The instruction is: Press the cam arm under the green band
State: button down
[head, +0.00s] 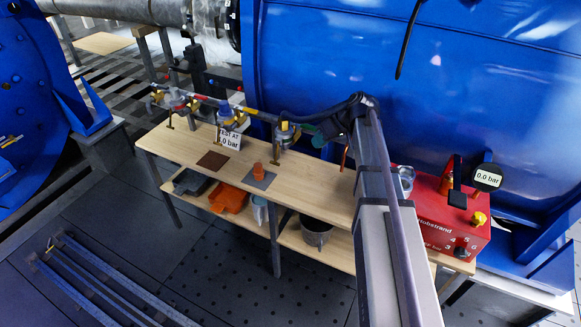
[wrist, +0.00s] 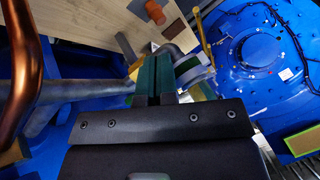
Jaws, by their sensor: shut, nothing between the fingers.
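My gripper (head: 312,130) is at the right end of the row of hose couplings in the head view, beside a metal coupling (head: 285,133) with a yellow part. In the wrist view its two dark green fingers (wrist: 155,66) are shut together with nothing between them. A silvery coupling (wrist: 192,72) with a green edge lies just right of the fingertips, partly hidden by them. I cannot tell whether the fingers touch it. The green band and the cam arm cannot be clearly made out.
A red pressure box (head: 430,212) with a 0.0 bar gauge (head: 488,178) stands at right. A copper pipe (wrist: 22,60) is close at left in the wrist view.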

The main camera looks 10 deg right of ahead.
jog(key=w+a+f+b, duration=0.1)
jog(key=a+f+b, duration=0.6)
jog(key=a, duration=0.2)
jog(key=shift+w+a+f, duration=0.15)
jog(key=shift+a, duration=0.15)
